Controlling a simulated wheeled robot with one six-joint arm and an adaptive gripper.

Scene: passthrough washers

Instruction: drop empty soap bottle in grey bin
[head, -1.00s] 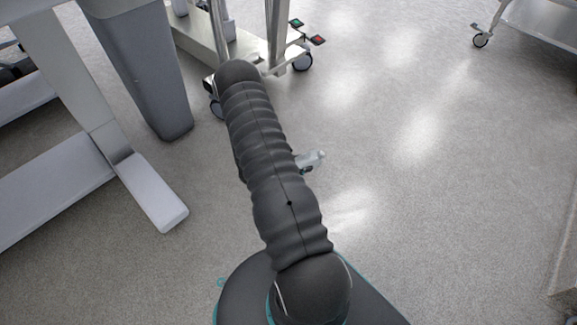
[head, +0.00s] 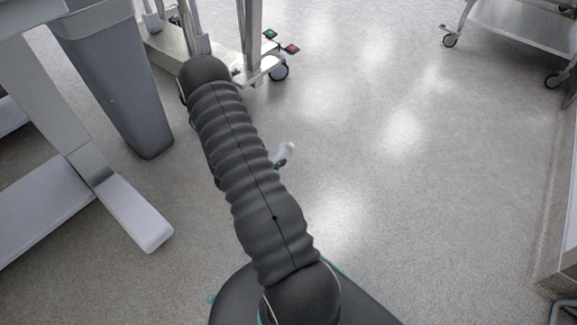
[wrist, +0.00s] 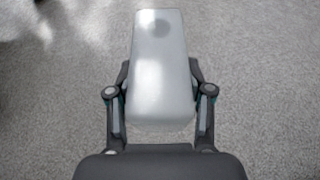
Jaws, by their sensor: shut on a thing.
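My gripper (wrist: 160,108) is shut on the soap bottle (wrist: 160,65) in the wrist view. The bottle is pale, whitish and smooth, with a dark round spot near its far end. It is held between the two fingers, with only floor behind it. In the head view, a small pale part of the bottle (head: 284,152) shows past the right side of my dark ribbed arm, which hides most of the gripper. The grey bin (head: 122,95) stands on the floor at the upper left, tall and tapered, apart from the bottle. Its top is at the picture's edge.
A white table leg with a foot (head: 132,212) stands left of the bin. A wheeled metal stand with red and green pedals (head: 281,42) is behind my arm. A wheeled cart (head: 520,35) is at the upper right. The floor (head: 420,190) to the right is clear.

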